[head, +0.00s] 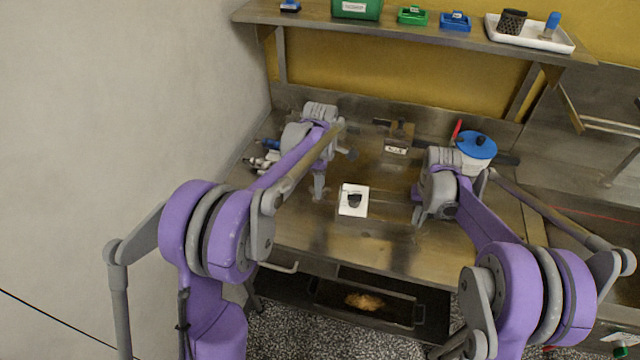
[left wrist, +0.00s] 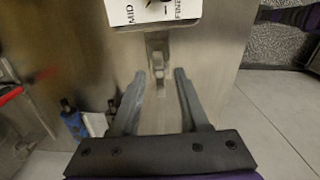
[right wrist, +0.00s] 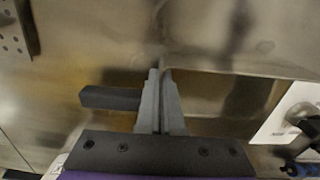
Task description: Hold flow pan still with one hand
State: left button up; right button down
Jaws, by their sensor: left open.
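No object is plainly marked as the flow pan. A dark shallow tray (head: 325,300) with a golden-brown patch in it lies below the worktable's front edge, apart from both grippers. My left gripper (head: 319,192) is over the table, left of a white plate with a dark knob (head: 353,200). In the left wrist view my left gripper (left wrist: 161,74) is open, with a metal piece beyond its fingers and the plate marked MID and FINE above. My right gripper (right wrist: 160,72) has its fingers together. A dark bar (right wrist: 108,98) lies beside them; I see no clear hold on it.
A metal worktable (head: 380,245) spreads under both arms. A pot with a blue lid (head: 477,145) stands behind my right arm, and a small labelled block (head: 398,140) stands at the back. A shelf (head: 400,29) with small bins runs above. A wall (head: 110,90) bounds the left side.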

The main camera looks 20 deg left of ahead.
pick_arm(q)
grip_shut()
jog(key=shift+m, duration=0.3)
jog(key=m, duration=0.3)
jog(key=shift+m, duration=0.4)
jog(key=m, duration=0.4)
jog(key=shift+m, duration=0.3)
jog(key=m, duration=0.4)
jog(key=shift+m, duration=2.5)
